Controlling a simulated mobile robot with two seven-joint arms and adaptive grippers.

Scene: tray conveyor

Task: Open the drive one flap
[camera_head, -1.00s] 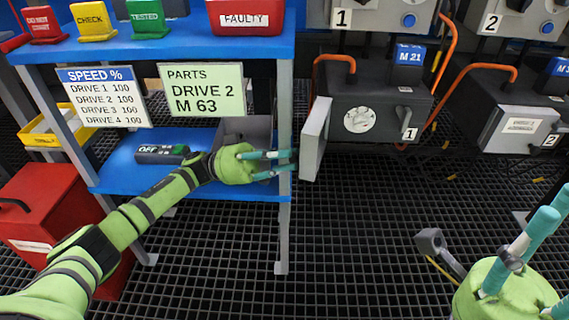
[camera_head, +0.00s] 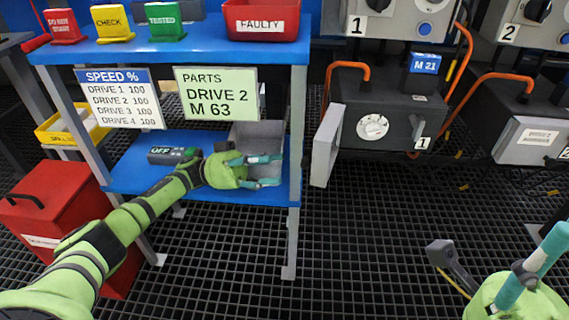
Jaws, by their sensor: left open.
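The drive one box (camera_head: 388,110) is dark grey and carries the number 1 plate (camera_head: 421,130), a round white dial (camera_head: 372,126) and the blue M 21 label (camera_head: 424,62). A light grey flap (camera_head: 326,146) stands swung out at the left side of drive one. My left gripper (camera_head: 278,171) is open and empty in front of the blue lower shelf, left of the flap and apart from it. My right gripper is at the lower right, with one teal finger (camera_head: 535,266) showing and its tips cut off by the picture edge.
The cart's blue shelf (camera_head: 122,178) holds a grey bin (camera_head: 273,136), and its grey leg (camera_head: 294,225) stands between my left gripper and the flap. A red box (camera_head: 62,205) is at the left. Drive two (camera_head: 485,105) is at the right.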

